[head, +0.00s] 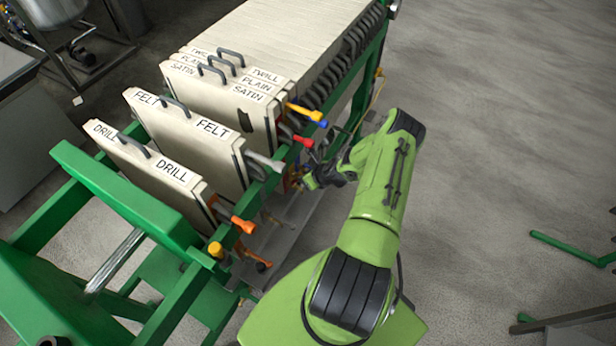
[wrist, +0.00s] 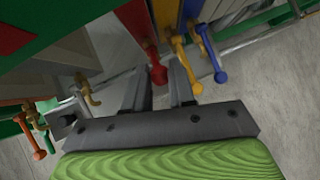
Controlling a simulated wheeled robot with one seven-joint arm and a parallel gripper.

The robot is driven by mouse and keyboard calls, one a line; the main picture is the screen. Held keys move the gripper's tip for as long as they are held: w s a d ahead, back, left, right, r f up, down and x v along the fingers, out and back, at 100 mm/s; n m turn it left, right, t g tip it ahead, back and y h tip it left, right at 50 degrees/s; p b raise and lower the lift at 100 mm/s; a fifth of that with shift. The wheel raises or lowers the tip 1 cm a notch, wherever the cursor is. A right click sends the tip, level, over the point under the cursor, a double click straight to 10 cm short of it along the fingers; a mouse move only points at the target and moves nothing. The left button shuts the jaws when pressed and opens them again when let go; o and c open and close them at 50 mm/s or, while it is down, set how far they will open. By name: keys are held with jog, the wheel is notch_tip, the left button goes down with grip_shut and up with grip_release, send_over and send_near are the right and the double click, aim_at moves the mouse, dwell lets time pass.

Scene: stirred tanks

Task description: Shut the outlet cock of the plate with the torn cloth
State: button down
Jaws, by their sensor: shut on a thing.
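The plates stand in a green press frame, labelled DRILL (head: 147,160), FELT (head: 190,125), SATIN, PLAIN and TWILL. Coloured cock levers stick out along their near side. In the wrist view a red lever (wrist: 157,74) lies between my two dark fingers, and my gripper (wrist: 160,80) is shut on it. In the head view my gripper (head: 313,179) is low beside the plates' edge, below an upper red lever (head: 304,142); its fingertips are hard to make out.
A yellow lever (wrist: 187,64) and a blue lever (wrist: 215,62) hang close to the right of my fingers in the wrist view. An orange lever (wrist: 38,150) is at lower left. A drip tray (head: 262,262) runs below the plates. The floor to the right is mostly clear.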

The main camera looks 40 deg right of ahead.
jog(key=shift+w+r, duration=0.25)
jog(key=shift+w, duration=0.05)
jog(key=c, duration=1.2)
grip_release()
jog(key=shift+f, duration=0.15)
jog(key=shift+s, duration=0.15)
